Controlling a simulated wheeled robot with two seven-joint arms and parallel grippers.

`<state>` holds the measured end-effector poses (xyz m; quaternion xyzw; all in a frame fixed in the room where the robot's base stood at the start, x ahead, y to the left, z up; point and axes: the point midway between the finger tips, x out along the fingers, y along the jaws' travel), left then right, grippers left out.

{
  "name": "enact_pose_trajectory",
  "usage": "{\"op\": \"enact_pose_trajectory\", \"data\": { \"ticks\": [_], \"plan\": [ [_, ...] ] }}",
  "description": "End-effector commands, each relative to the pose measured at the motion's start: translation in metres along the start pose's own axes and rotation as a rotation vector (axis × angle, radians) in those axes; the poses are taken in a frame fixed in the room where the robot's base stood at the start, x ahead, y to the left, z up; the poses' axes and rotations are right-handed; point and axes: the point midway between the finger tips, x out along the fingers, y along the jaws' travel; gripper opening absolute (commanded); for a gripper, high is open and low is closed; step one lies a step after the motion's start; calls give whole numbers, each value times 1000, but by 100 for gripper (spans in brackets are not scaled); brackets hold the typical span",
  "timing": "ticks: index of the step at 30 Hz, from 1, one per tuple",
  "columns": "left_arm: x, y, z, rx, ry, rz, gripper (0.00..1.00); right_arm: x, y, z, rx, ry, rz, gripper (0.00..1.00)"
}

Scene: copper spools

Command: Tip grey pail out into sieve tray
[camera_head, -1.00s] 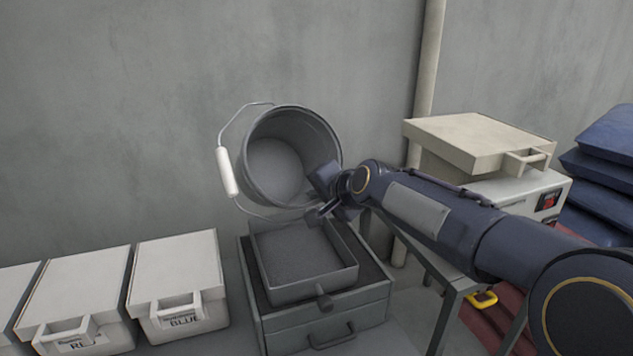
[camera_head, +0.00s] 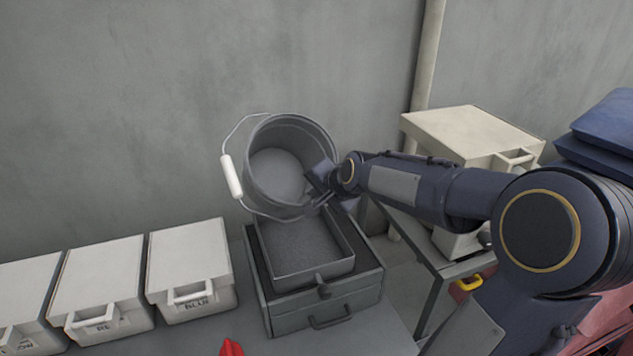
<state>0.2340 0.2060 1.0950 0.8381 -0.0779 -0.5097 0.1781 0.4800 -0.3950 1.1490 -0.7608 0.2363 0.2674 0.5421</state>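The grey pail (camera_head: 296,133) is tilted on its side above the sieve tray, its mouth facing me and somewhat down. Its inside looks empty, with a pale bottom showing. Its wire handle with a white grip (camera_head: 231,176) hangs to the left. My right gripper (camera_head: 318,190) is at the pail's right rim and appears shut on it; the fingertips are partly hidden. The sieve tray (camera_head: 318,268), a grey square tray with a front knob, sits on a grey drawer box (camera_head: 348,298). A dark grainy layer shows on its floor. My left gripper is not in view.
Several white lidded boxes (camera_head: 187,254) stand in a row at left. A red object (camera_head: 231,347) shows at the bottom edge. A cream lidded box (camera_head: 470,134) stands on a side table at right, near blue sacks (camera_head: 607,125). A concrete wall is behind.

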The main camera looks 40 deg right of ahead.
Motion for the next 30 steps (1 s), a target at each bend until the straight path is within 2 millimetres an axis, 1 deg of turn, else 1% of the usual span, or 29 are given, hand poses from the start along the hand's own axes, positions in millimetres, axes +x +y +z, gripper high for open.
{"op": "enact_pose_trajectory", "data": {
  "ticks": [1, 12, 18, 19, 21, 30],
  "plan": [
    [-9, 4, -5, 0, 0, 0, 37, -4, -4, -2, 2, -4, 8, 0],
    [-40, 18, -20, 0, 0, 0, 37, -5, -6, -2, 3, -31, 73, 0],
    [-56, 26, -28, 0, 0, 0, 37, -6, -8, -2, 4, -76, 178, 0],
    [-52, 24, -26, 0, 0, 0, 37, -2, -6, -1, 3, -88, 202, 0],
    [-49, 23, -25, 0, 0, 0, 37, -2, -6, -1, 6, -115, 271, 0],
    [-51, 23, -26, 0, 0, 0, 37, -3, -9, -2, 16, -242, 583, 0]
  ]
}}
